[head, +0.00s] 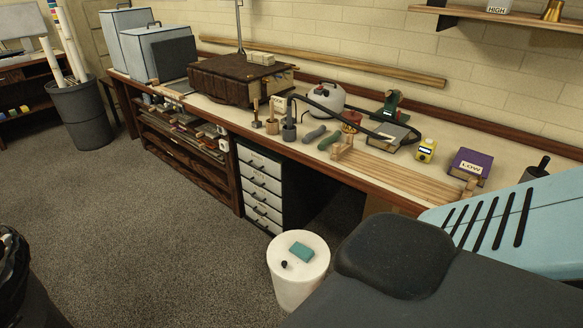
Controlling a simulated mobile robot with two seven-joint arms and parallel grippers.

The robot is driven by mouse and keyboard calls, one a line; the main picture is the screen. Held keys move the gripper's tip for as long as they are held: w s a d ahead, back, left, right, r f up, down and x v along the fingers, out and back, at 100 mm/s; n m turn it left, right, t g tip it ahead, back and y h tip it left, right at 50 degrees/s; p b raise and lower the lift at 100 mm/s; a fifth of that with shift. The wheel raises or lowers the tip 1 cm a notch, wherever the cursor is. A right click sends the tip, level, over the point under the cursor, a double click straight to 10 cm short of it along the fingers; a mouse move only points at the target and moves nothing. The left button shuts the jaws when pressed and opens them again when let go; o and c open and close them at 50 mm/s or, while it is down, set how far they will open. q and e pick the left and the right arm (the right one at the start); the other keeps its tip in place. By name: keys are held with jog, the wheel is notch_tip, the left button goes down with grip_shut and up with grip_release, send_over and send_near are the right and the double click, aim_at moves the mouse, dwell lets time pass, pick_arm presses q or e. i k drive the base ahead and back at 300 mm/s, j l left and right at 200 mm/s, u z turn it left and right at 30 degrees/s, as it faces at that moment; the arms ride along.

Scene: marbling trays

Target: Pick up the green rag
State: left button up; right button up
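A small teal-green, folded-looking piece (302,251) lies on top of a white round drum (296,284) at the lower middle of the head view. It may be the green rag, but it is too small to tell cloth from a block. A small black knob-like thing sits beside it on the drum top. A longer dark green object (329,141) lies on the workbench among the tools; I cannot tell what it is made of. Neither of my grippers shows in the head view.
The long workbench (210,107) holds a brown case (228,80), a kettle-like pot (326,98), a yellow bottle (426,150) and a purple box (468,163). A drawer unit (260,186) stands below it. Grey carpet (150,240) is clear left of the drum. Dark and pale-blue shapes block the lower right.

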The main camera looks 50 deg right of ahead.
aim_at(305, 254)
jog(key=i+z, duration=0.35)
jog(key=i, duration=0.3)
jog(key=i+j+z, duration=0.3)
jog(key=i, duration=0.3)
jog(key=i+z, duration=0.25)
jog(key=z, duration=0.15)
jog(key=i+z, duration=0.25)
jog(key=z, duration=0.15)
jog(key=i+j+z, duration=0.2)
jog(key=z, duration=0.2)
jog(key=i+j+z, duration=0.6)
jog(key=l, duration=0.05)
